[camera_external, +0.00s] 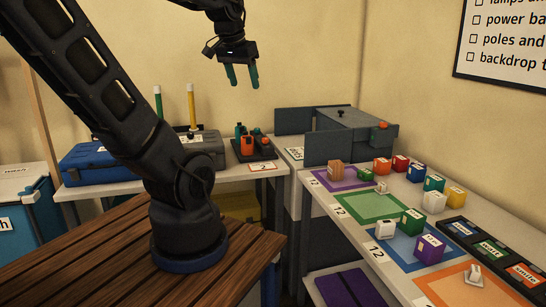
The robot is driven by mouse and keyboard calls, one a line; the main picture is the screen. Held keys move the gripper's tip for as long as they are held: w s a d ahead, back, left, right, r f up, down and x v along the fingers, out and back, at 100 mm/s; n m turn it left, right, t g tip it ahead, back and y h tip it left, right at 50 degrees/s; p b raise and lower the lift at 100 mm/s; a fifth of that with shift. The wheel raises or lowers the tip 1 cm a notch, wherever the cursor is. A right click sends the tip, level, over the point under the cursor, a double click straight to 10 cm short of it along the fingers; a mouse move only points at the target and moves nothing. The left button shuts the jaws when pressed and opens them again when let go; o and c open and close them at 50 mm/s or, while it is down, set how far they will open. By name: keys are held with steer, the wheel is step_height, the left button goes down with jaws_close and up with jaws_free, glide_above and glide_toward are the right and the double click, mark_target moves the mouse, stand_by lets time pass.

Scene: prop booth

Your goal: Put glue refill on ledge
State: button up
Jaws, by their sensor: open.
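My gripper (242,76) hangs high over the back table, with its two green fingers apart and nothing between them. I cannot tell which item is the glue refill. Small orange and green items (247,146) stand in a black tray (262,154) on the back table, below my gripper. Small white pieces lie on the right table, one (386,229) near the blue mat and one (474,275) on the orange mat. No surface is clearly marked as the ledge.
The right table holds coloured mats, several coloured boxes such as a purple one (430,247), and a black labelled tray (491,247). A grey bin (345,124) stands at the back. A blue case (92,163) and upright green and yellow rods (191,106) are left.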

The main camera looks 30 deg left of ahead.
steer(key=s, duration=0.1)
steer(key=s+f, duration=0.1)
steer(key=s, duration=0.1)
steer(key=shift+s+f+n, duration=0.2)
steer(key=shift+f+n, duration=0.1)
steer(key=shift+f, duration=0.05)
